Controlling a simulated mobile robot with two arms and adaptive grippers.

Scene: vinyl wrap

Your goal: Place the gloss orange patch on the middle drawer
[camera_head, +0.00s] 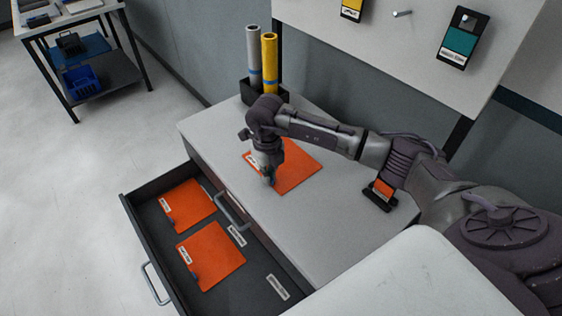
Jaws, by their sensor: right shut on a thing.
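An orange patch (302,168) is on or just above the grey cabinet top (210,128). My right gripper (269,181) points down at its near left side and is shut on it; the fingertips are small and partly hidden. Below a closed drawer front with a handle (232,212), a dark drawer (147,208) is pulled open. Two orange patches lie in it, one toward the back (188,203) and one toward the front (217,252), each with a small white label too small to read. My left gripper is out of view.
A black holder (249,92) with a silver roll (254,50) and a yellow roll (270,55) stands at the cabinet's back. A stand with an orange swatch (384,188) is at right. A teal sample (461,43) hangs on the wall board.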

